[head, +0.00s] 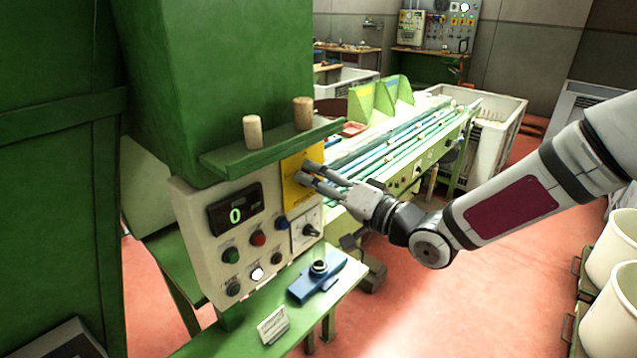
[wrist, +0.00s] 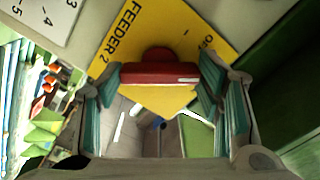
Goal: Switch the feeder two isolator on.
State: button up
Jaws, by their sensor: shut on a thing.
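The feeder two isolator is a yellow plate (head: 291,192) on the right part of the pale control panel. In the wrist view the yellow plate (wrist: 125,45) reads "FEEDER 2", with a partly cut-off "OF" at its other side. Its red handle (wrist: 150,79) lies between my fingers, slanted to the lettering. My gripper (head: 306,172) reaches the plate from the right and is shut on the red handle; its fingers (wrist: 158,86) show on either side. My fingers hide the handle in the head view.
Two cork stoppers (head: 252,131) (head: 302,113) stand on the green ledge above the plate. A dial (head: 309,231), buttons (head: 258,238) and a display (head: 236,211) sit beside and below it. A blue tool (head: 318,281) lies on the green bench below.

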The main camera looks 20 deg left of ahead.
jog(key=shift+m, duration=3.7)
jog(key=o, duration=1.2)
jog(key=shift+c, duration=0.2)
jog(key=v, duration=1.2)
